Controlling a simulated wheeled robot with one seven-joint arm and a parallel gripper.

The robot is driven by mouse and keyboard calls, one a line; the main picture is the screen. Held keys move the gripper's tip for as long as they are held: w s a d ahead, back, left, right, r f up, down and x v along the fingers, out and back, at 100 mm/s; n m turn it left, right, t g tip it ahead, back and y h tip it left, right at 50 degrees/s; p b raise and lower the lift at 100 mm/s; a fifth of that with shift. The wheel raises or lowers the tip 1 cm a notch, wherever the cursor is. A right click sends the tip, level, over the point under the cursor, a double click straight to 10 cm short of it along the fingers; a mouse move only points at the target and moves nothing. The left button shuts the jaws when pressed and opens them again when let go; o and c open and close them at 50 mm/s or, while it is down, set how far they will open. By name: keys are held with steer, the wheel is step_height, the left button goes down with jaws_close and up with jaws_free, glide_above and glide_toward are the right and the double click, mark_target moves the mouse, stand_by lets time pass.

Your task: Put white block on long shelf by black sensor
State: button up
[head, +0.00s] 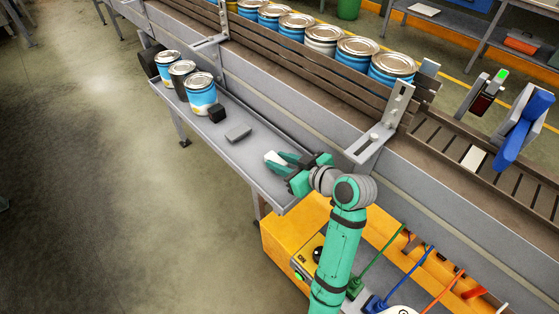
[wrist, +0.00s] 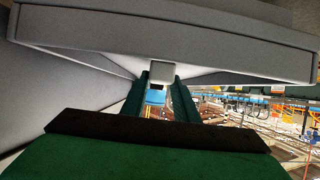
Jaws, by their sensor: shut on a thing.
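A small white block (head: 271,157) is between the teal fingers of my gripper (head: 281,160) in the head view. The gripper is low over the right part of the long grey shelf (head: 262,172). In the wrist view the pale block (wrist: 161,74) shows between the fingertips of my gripper (wrist: 160,86), with a grey shelf surface (wrist: 160,42) close beyond it. I cannot tell whether the block touches the shelf. A black cube (head: 217,113), which may be the black sensor, sits on the shelf to the left, beside the cans.
A flat grey block (head: 238,133) lies on the shelf between the black cube and my gripper. Several cans (head: 201,95) stand at the shelf's left end. The conveyor side wall (head: 285,110) rises behind the shelf. A pale flat piece (head: 474,158) lies on the rollers.

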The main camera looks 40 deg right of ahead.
steer(key=o, duration=1.1)
steer(key=shift+w, duration=0.1)
steer(key=shift+r, duration=0.15)
steer(key=v, duration=1.2)
steer(key=shift+d, duration=0.1)
